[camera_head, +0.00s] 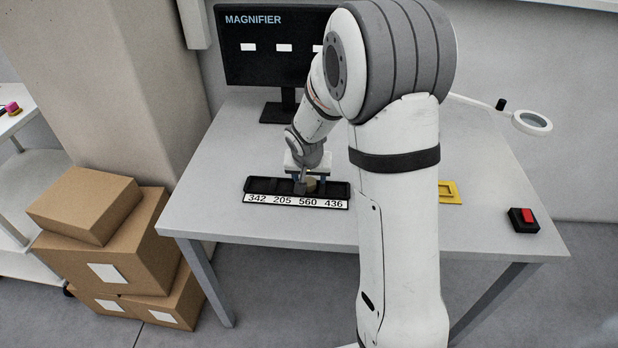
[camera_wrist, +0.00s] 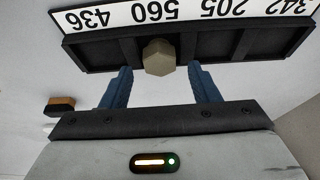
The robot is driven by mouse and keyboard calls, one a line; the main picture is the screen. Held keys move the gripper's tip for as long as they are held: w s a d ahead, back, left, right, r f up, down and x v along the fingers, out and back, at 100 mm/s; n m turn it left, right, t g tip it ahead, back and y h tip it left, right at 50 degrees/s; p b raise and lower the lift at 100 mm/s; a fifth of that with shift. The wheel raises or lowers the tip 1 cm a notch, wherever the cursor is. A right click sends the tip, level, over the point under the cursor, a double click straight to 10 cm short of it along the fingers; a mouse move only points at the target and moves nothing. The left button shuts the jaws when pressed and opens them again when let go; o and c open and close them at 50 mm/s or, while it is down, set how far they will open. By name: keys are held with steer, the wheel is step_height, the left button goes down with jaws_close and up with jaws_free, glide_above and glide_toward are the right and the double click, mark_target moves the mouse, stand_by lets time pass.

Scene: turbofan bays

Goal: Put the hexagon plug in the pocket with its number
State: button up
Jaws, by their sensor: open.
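The beige hexagon plug (camera_wrist: 158,57) is at the 560 pocket of the black tray (camera_wrist: 90,52), seen in the wrist view. I cannot tell whether it is fully seated. The tray's white strip (camera_wrist: 220,14) reads 342, 205, 560, 436 and appears upside down there. My gripper (camera_wrist: 160,76) is open, with one blue finger on each side of the plug and gaps between. No number is readable on the plug.
A monitor (camera_head: 270,60) reading MAGNIFIER stands at the back of the table (camera_head: 215,150). A yellow frame (camera_head: 449,192), a red button box (camera_head: 523,219) and a magnifier lamp (camera_head: 532,122) are at the right. Cardboard boxes (camera_head: 100,240) stand left of the table.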

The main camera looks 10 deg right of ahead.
steer(key=v, duration=1)
steer(key=s+r+n+g, duration=0.1)
steer(key=s+r, duration=0.1)
steer(key=s, duration=0.9)
steer(key=s+d+r+n+y, duration=0.1)
steer(key=s+r+n, duration=0.1)
steer(key=s, duration=1)
steer(key=shift+s+d+r+n+g, duration=0.3)
steer(key=shift+r+g, duration=0.1)
steer(key=shift+r, duration=0.1)
steer(key=shift+r+p, duration=0.7)
steer(key=shift+p, duration=0.1)
steer(key=shift+f, duration=0.1)
